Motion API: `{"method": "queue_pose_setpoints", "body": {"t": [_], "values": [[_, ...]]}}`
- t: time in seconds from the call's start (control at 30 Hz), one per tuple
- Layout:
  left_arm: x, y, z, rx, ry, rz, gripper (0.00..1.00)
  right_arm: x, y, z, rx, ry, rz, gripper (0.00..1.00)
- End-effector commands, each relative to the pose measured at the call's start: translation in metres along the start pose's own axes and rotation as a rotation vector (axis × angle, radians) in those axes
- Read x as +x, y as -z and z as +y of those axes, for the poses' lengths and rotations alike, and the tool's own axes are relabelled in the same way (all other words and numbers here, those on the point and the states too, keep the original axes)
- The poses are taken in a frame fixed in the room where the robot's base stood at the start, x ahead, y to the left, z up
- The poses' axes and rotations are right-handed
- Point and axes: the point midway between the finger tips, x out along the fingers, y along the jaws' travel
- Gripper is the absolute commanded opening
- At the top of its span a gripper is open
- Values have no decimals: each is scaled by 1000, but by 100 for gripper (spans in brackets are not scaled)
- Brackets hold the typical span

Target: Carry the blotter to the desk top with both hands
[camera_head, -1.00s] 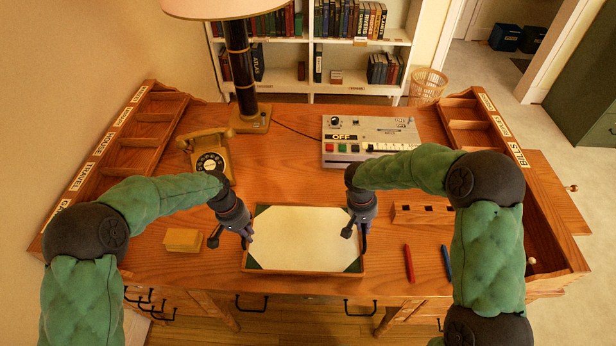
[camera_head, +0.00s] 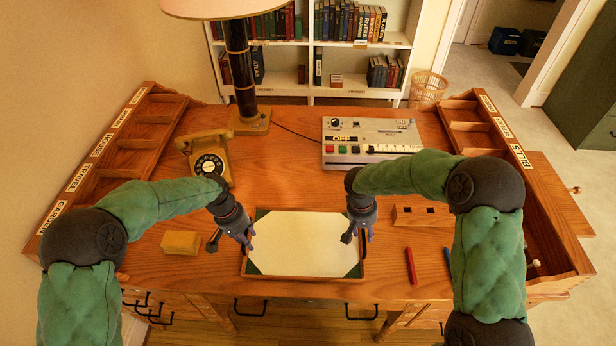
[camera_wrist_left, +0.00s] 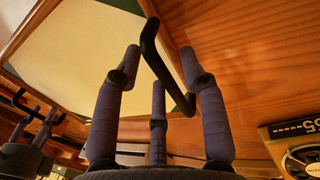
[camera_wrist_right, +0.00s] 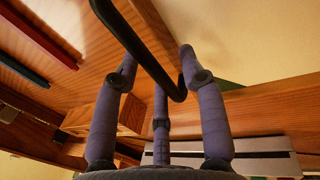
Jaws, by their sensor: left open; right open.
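The blotter (camera_head: 305,243) is a cream sheet with dark green corners and a wooden rim, flat at the desk's front edge. It also shows in the left wrist view (camera_wrist_left: 85,60) and right wrist view (camera_wrist_right: 245,40). My left gripper (camera_head: 248,240) is open at its left side, fingertips by the rim. My right gripper (camera_head: 362,236) is open at its right side. A dark bent bar crosses in front of the fingers in both wrist views; I cannot tell what it belongs to. Neither gripper visibly holds the blotter. The desk top (camera_head: 285,180) is bare behind it.
A yellow telephone (camera_head: 208,158), a lamp (camera_head: 243,75) and a grey switch box (camera_head: 365,138) stand farther back. A yellow block (camera_head: 181,242) lies left. A slotted wooden block (camera_head: 423,215), a red stick (camera_head: 411,266) and a blue stick (camera_head: 447,262) lie right.

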Motion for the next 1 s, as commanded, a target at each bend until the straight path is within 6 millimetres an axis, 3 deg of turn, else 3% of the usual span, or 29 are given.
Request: {"method": "queue_pose_setpoints", "body": {"t": [0.53, 0.83, 1.0], "values": [[-95, 1, 0, 1, 0, 3, 42, 0, 0, 0, 0, 0, 0, 41], [-115, 0, 0, 1, 0, 0, 42, -4, 1, 0, 0, 0, 2, 41], [-115, 0, 0, 1, 0, -1, 42, -27, 2, 0, 2, 1, 5, 41]]}}
